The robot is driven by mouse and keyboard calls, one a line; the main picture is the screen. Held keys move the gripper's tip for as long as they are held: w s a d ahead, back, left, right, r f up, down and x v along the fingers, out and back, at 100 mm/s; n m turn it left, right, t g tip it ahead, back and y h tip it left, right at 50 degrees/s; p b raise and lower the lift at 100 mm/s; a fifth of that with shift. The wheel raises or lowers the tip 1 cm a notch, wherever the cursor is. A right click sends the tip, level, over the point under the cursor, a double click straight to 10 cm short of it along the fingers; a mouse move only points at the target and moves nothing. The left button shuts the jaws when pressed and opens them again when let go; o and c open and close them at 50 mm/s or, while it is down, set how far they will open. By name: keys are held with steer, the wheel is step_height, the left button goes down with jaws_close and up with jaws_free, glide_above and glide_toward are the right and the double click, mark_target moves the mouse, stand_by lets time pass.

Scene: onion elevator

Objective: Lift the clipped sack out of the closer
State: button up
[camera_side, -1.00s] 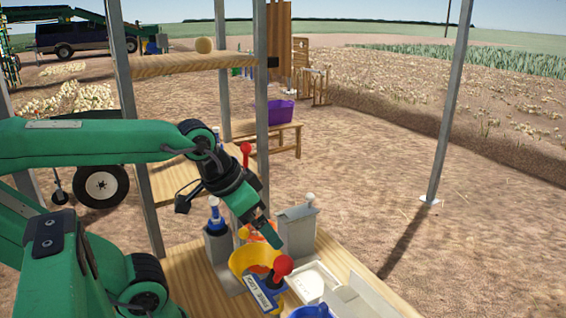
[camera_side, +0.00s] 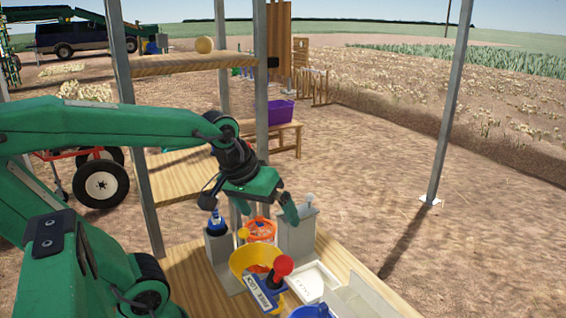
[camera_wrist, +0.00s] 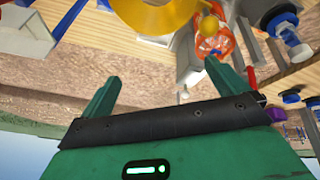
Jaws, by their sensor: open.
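An orange mesh sack (camera_side: 260,229) stands between two grey posts, behind the yellow ring (camera_side: 243,262). It also shows in the wrist view (camera_wrist: 218,42), beyond my right-hand finger. I take the grey posts as the closer: the left one (camera_side: 218,246) has a blue top, the right one (camera_side: 297,236) a pale knob. I cannot make out the clip on the sack. My gripper (camera_side: 265,208) is above the sack, its fingers spread and pointing down. In the wrist view my gripper (camera_wrist: 160,80) is open with nothing between the fingers.
A red-knobbed lever (camera_side: 282,266) with a lettered plate stands at the front of the yellow ring. A white tray (camera_side: 312,281) lies to its right. A purple crate (camera_side: 279,111) sits on a wooden bench behind. Metal uprights (camera_side: 262,90) stand close to my arm.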

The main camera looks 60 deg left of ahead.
steer(key=w+a+f+n+g, duration=0.2)
steer(key=w+a+n, duration=0.3)
steer(key=n, duration=0.5)
steer(key=n+g, duration=0.3)
steer(key=n, duration=0.8)
glide_toward(260, 229)
steer(key=s+d, duration=0.2)
steer(key=d, duration=0.1)
steer(key=shift+w+a+r+h, duration=0.15)
steer(key=shift+h, duration=0.15)
steer(key=shift+f, duration=1.3)
steer(key=shift+f, duration=0.1)
steer(key=shift+w+f, duration=0.1)
steer(key=shift+f, duration=2.4)
steer(key=c, duration=1.3)
